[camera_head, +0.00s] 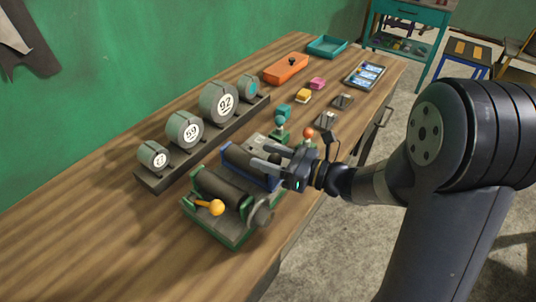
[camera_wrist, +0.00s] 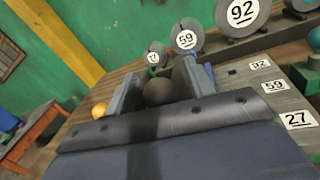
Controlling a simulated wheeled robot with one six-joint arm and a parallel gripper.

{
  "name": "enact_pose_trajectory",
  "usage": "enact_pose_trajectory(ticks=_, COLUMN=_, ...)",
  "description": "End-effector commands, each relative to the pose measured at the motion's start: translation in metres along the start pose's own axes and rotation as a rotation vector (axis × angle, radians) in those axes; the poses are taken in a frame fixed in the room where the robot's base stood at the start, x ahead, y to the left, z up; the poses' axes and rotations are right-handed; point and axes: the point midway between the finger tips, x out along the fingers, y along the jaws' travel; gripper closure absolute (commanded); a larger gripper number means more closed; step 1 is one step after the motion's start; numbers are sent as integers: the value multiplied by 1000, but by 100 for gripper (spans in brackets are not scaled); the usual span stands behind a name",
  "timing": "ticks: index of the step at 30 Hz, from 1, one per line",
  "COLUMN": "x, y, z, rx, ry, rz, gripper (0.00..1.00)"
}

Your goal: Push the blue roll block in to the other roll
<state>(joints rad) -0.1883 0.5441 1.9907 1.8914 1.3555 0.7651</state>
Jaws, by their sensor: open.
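The blue roll block (camera_head: 232,176) carries a dark roll and sits on the bench machine, behind the green block (camera_head: 205,197) with the other roll. A gap shows between the two rolls. My gripper (camera_head: 262,157) is open at the right end of the blue block. Whether either finger touches the knob or block I cannot tell. My gripper's body hides part of the block.
An orange-knobbed lever (camera_head: 216,207) and a grey handwheel (camera_head: 262,216) are at the machine's front. A plate with labels 92, 59 and 27 (camera_wrist: 281,86) lies beside it. A rack of numbered discs (camera_head: 217,128) stands behind. Small levers (camera_head: 308,135) are to the right.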

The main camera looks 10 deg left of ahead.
Motion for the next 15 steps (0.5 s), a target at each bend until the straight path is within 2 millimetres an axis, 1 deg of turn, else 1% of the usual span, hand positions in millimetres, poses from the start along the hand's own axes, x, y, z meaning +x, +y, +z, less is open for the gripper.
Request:
enact_pose_trajectory(ticks=3, x=3, y=0, z=0, rx=0, ry=0, rz=0, gripper=48)
enact_pose_trajectory(ticks=10, x=3, y=0, z=0, rx=0, ry=0, rz=-1, gripper=49)
enact_pose_trajectory(ticks=15, x=3, y=0, z=0, rx=0, ry=0, rz=-1, gripper=63)
